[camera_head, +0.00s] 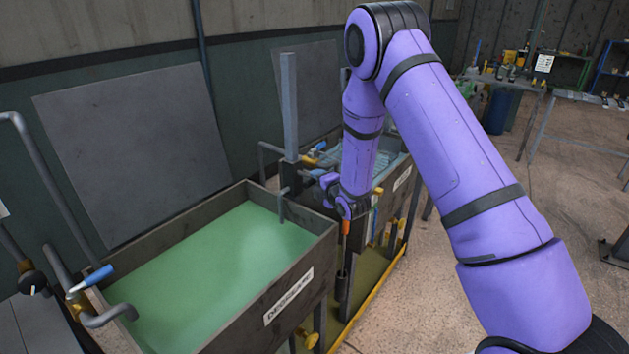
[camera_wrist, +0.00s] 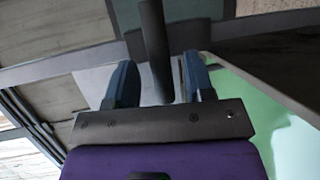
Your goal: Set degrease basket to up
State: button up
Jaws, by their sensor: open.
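The degrease tank (camera_head: 290,290), labelled on its front, is full of cloudy green liquid (camera_head: 200,255). No basket shows; anything under the liquid is hidden. A thin grey rod (camera_head: 281,207) drops into the liquid at the tank's far right corner, beside a tall grey post (camera_head: 289,105). My gripper (camera_head: 345,218) points down just outside the tank's right end, at an orange-topped dark lever (camera_head: 346,228). In the wrist view my gripper's fingers (camera_wrist: 160,82) are apart, with a dark bar (camera_wrist: 154,40) between them. I cannot tell if they touch it.
A second tank (camera_head: 385,190) with bluish contents stands behind my forearm. A blue-handled valve (camera_head: 92,280) and grey pipes are at the left. A grey panel (camera_head: 130,150) leans on the wall. Benches (camera_head: 500,85) stand far right; the floor (camera_head: 430,290) between is open.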

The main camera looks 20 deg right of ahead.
jog(key=shift+x, duration=1.25)
jog(key=shift+c, duration=0.3)
grip_shut()
notch_tip(320, 180, up, 17)
jog(key=shift+f, duration=0.25)
jog(key=shift+w, duration=0.1)
jog(key=shift+o, duration=0.3)
grip_release()
jog(key=shift+r, duration=0.1)
jog(key=v, duration=1.1)
